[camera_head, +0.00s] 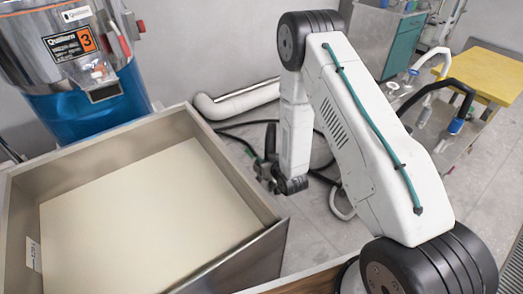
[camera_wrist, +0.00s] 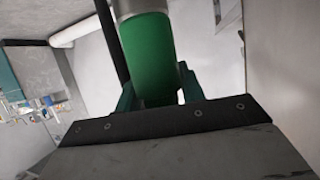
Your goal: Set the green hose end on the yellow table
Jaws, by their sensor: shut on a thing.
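The green hose end (camera_wrist: 147,58) shows in the wrist view as a green cylinder with a pale collar at its top. My gripper (camera_wrist: 158,88) is shut on it, with one finger on each side. In the head view the far end of my arm hangs beside the metal bin, low over the floor; the green hose end cannot be made out there. The yellow table (camera_head: 486,72) stands at the far right of the head view, well apart from my gripper. It does not show clearly in the wrist view.
A metal bin (camera_head: 185,125) with a pale bottom fills the left front. A blue and steel grinder (camera_head: 85,100) stands behind it. A white pipe (camera_head: 238,100) and dark hoses run along the wall. A cart with handled items (camera_head: 425,112) stands before the yellow table.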

